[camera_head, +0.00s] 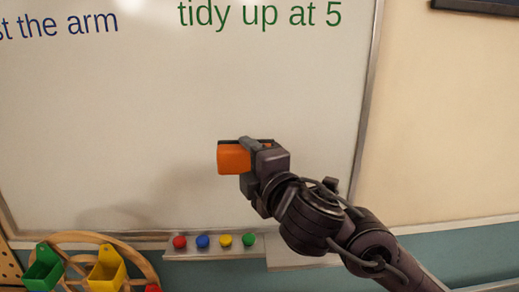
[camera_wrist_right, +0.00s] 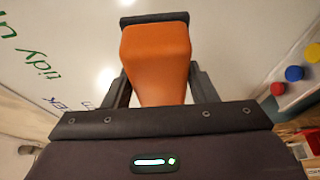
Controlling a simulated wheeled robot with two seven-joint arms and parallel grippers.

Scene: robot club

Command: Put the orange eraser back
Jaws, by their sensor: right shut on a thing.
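The orange eraser (camera_head: 233,158) is held by my right gripper (camera_head: 250,162) in front of the whiteboard, above the ledge below it. In the right wrist view the orange eraser (camera_wrist_right: 156,62) sits between the two fingers of my right gripper (camera_wrist_right: 158,88), with a dark strip along its far end. I cannot tell whether the eraser touches the board. The whiteboard (camera_head: 110,110) shows blue and green writing and is bare around the gripper. My left gripper is in neither view.
A ledge (camera_head: 215,252) under the board carries red, blue, yellow and green round magnets. Its right part, near a lighter section (camera_head: 300,263), is clear of them. A wooden wheel with a green bin (camera_head: 44,270) and a yellow bin (camera_head: 106,270) stands at lower left.

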